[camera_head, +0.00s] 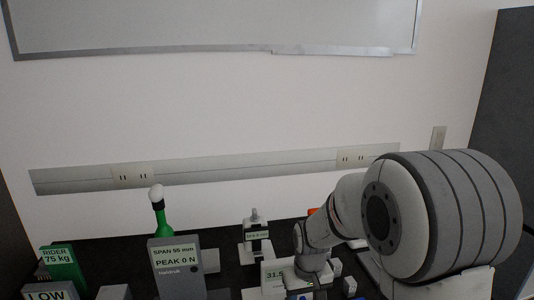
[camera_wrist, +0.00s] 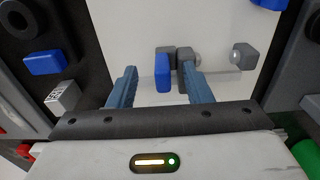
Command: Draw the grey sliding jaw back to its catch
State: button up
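In the wrist view, my gripper (camera_wrist: 159,70) has two blue-grey fingers set wide apart. An upright blue piece (camera_wrist: 162,72) shows between the fingertips, with clear gaps on both sides. Dark grey blocks (camera_wrist: 184,56) stand just behind and to the right of the blue piece, close to the right fingertip; I cannot tell if they touch it. A lighter grey block (camera_wrist: 242,56) with a round knob sits farther right on the same pale plate. I cannot tell for sure which grey block is the sliding jaw. In the head view, my arm hides most of this spot.
In the head view, a grey box with a "PEAK 0 N" label (camera_head: 177,268) and a green post with a white knob (camera_head: 159,208) stand left of my arm. A small labelled stand (camera_head: 256,236) is behind. A blue block (camera_wrist: 45,62) lies left in the wrist view.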

jog(key=shift+s+d+f, duration=0.1)
jog(key=shift+s+f, duration=0.15)
jog(key=shift+f, duration=0.2)
jog(key=shift+s+f, duration=0.2)
jog(key=shift+f, duration=0.25)
jog(key=r+p, duration=0.2)
jog(key=r, duration=0.1)
jog(key=r+p, duration=0.2)
jog(key=w+r+p, duration=0.1)
jog(key=r+p, duration=0.1)
jog(key=r, duration=0.1)
jog(key=shift+r+p, duration=0.35)
jog(key=shift+p, duration=0.05)
jog(key=shift+r, duration=0.3)
notch_tip(320, 180, up, 8)
jog(key=s+d+r+m+t, duration=0.1)
jog(key=s+d, duration=0.1)
jog(key=s, duration=0.6)
jog(key=s+d+r+m+t, duration=0.1)
jog(key=s+d+r, duration=0.1)
jog(key=s, duration=0.5)
jog(key=shift+s+d+t, duration=0.3)
jog(key=shift+s+d, duration=0.1)
jog(key=shift+d, duration=0.25)
